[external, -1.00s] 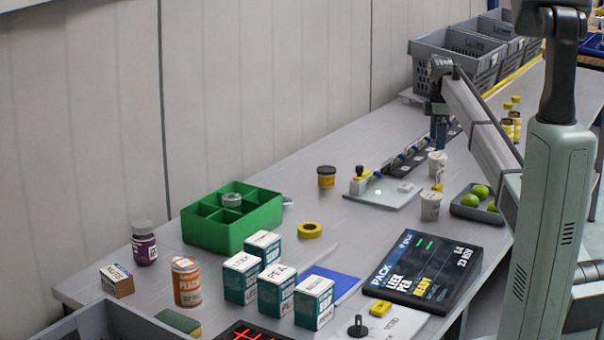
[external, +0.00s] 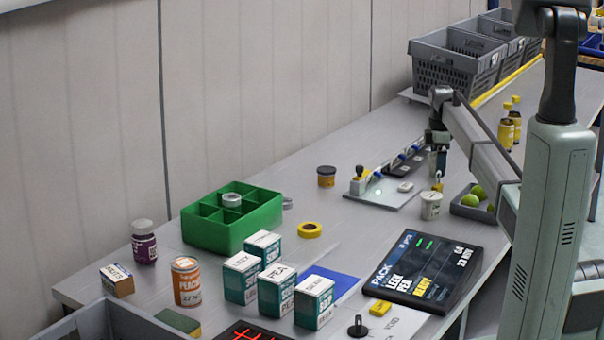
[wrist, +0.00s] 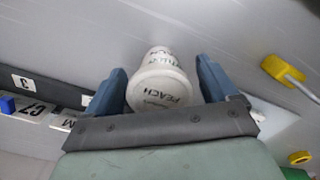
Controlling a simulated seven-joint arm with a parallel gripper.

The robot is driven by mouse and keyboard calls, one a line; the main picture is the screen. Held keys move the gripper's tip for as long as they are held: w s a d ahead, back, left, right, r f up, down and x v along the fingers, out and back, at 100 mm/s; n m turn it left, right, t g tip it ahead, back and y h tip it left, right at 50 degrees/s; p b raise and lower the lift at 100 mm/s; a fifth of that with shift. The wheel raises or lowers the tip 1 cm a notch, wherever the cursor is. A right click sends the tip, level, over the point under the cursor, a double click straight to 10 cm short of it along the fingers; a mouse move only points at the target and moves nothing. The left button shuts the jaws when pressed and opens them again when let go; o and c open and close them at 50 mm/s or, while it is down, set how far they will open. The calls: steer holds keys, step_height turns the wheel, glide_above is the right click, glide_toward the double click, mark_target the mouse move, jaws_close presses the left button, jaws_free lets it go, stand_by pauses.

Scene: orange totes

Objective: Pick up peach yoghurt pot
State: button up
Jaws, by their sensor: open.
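The peach yoghurt pot (wrist: 160,88) is white with a grey lid reading PEACH, seen from above in the wrist view. My gripper (wrist: 161,80) is open, with one blue finger on each side of the pot. A gap shows on both sides, wider on the right.
A yellow padlock-like item (wrist: 281,71) lies right of the pot in the wrist view. A grey tray (external: 466,211) with green fruit is close by. A pale board (external: 391,196) and a numbered dark strip (wrist: 52,88) lie to the left. Yellow bottles (external: 507,131) stand behind.

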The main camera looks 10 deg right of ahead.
steer(key=shift+c, duration=0.3)
steer(key=c, duration=1)
